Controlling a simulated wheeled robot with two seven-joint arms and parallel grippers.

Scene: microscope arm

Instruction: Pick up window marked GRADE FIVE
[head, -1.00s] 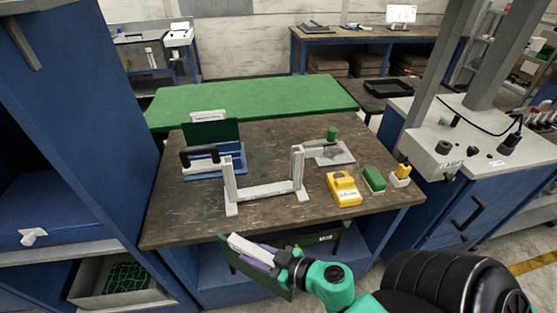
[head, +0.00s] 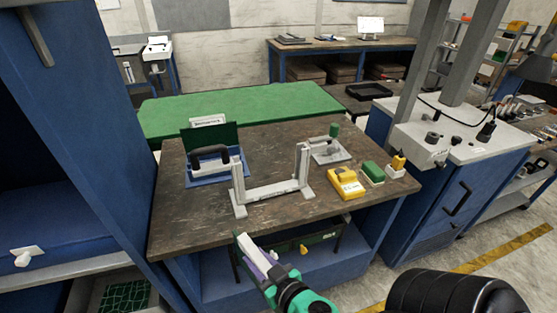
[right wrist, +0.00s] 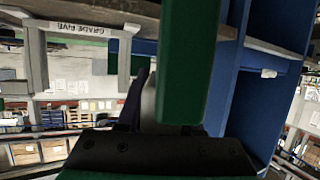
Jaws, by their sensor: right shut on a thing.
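My right gripper (head: 245,246), with pale and purple fingers, is at the table's front edge in the head view. It is shut on a green-framed window (head: 318,238), which hangs in front of the table. A light label on its top edge is too small to read here. In the right wrist view the gripper (right wrist: 143,92) is beside a green bar (right wrist: 188,60) close to the camera. The words GRADE FIVE (right wrist: 77,27) show upside down on the crossbar of a grey stand. That stand (head: 272,190) is on the table. My left gripper is out of view.
The wooden table (head: 290,218) holds a black-handled blue holder (head: 213,178), a metal plate with a green knob (head: 328,152), a yellow block (head: 346,184) and a green block (head: 371,172). A blue cabinet (head: 70,120) is close at left. A machine (head: 455,150) stands at right.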

